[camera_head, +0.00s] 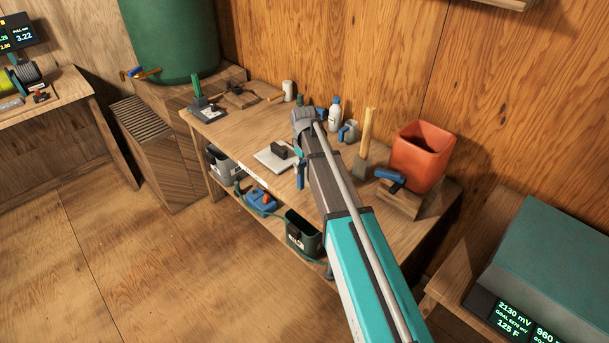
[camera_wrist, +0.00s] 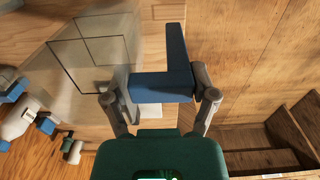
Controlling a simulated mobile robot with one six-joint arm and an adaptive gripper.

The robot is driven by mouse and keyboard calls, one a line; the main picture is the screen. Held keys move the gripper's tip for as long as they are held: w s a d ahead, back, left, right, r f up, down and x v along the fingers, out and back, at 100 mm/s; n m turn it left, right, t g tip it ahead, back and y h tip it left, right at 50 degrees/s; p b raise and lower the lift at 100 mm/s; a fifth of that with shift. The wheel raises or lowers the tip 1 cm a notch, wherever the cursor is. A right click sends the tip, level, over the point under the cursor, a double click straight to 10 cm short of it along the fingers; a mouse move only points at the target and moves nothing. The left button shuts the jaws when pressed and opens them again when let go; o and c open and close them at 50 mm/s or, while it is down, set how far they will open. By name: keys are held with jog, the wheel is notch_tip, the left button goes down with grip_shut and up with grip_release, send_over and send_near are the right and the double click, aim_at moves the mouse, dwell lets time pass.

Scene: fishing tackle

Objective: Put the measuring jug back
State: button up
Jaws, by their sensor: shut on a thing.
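The measuring jug (camera_wrist: 88,62) is a clear, see-through vessel with thin dark edges and a blue handle (camera_wrist: 178,70). It fills the upper left of the wrist view. My gripper (camera_wrist: 158,95) is shut on the blue handle, with one finger at each side of it; the clear body lies beyond and to the left. In the head view my arm reaches over the workbench (camera_head: 235,135). The gripper and jug are mostly hidden there by the arm, and I cannot tell whether the jug touches anything.
On the bench, a white bottle (camera_head: 335,115), a grey cup with a blue handle (camera_head: 348,131), a wooden-handled tool (camera_head: 366,140) and an orange bucket (camera_head: 424,150) stand near the wall. A pale board (camera_head: 270,160) lies left of my arm. Bins (camera_head: 303,232) sit on the lower shelf.

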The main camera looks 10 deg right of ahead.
jog(key=shift+w+f+b, duration=0.5)
jog(key=shift+f+b, duration=0.25)
jog(key=shift+s+f+b, duration=0.1)
jog(key=shift+f+b, duration=1.15)
jog(key=o, duration=1.2)
notch_tip(320, 180, up, 12)
jog(key=p, duration=1.2)
